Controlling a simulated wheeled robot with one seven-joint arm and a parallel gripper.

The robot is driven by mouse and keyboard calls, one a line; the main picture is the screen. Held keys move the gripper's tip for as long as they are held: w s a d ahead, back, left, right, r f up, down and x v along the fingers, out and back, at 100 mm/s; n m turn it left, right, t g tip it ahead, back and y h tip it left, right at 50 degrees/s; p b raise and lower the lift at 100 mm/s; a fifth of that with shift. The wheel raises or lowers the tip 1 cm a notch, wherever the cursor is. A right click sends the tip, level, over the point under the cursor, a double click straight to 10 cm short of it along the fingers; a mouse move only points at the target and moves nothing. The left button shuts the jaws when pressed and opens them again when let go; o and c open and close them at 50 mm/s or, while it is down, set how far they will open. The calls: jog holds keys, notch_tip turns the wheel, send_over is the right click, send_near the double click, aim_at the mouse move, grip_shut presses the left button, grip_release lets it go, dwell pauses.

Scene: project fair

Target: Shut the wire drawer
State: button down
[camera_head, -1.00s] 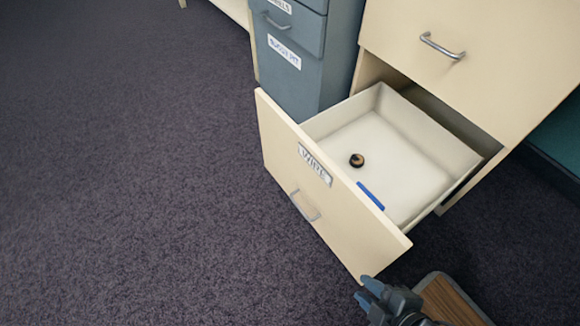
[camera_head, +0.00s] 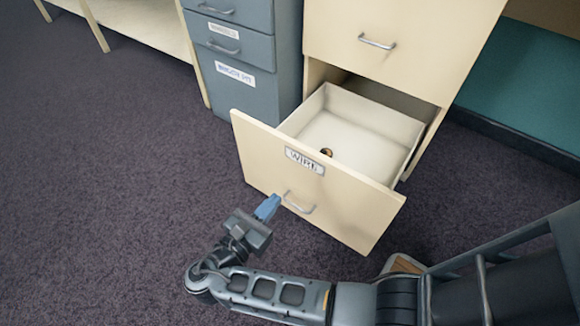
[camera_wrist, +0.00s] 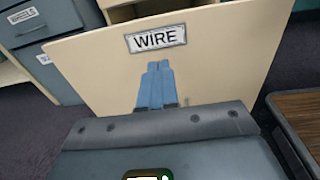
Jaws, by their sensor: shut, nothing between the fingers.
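The wire drawer (camera_head: 340,200) is the bottom drawer of a cream cabinet and stands pulled out, with a "WIRE" label and a metal handle (camera_head: 299,203) on its front. A small dark and tan round item (camera_head: 326,152) lies inside it. My gripper (camera_head: 268,207) is shut and empty, in front of the drawer's front, just left of the handle in the head view. In the wrist view the shut fingers (camera_wrist: 157,84) point at the drawer front (camera_wrist: 225,60) below the label, covering the handle area. I cannot tell whether they touch it.
A closed cream drawer (camera_head: 400,25) is above. A grey-blue cabinet (camera_head: 245,65) stands close on the left. A wood-topped item (camera_wrist: 300,115) is low at the right in the wrist view. Carpet (camera_head: 110,170) at left is clear.

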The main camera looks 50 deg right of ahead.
jog(key=r, duration=0.1)
jog(key=b, duration=0.4)
send_near(308, 156)
jog(key=shift+g, duration=0.3)
jog(key=d, duration=0.5)
jog(key=shift+w+d+f, duration=0.25)
jog(key=shift+w, duration=0.05)
jog(key=shift+d+r, duration=0.15)
jog(key=shift+d, duration=0.55)
jog(key=shift+d, duration=0.1)
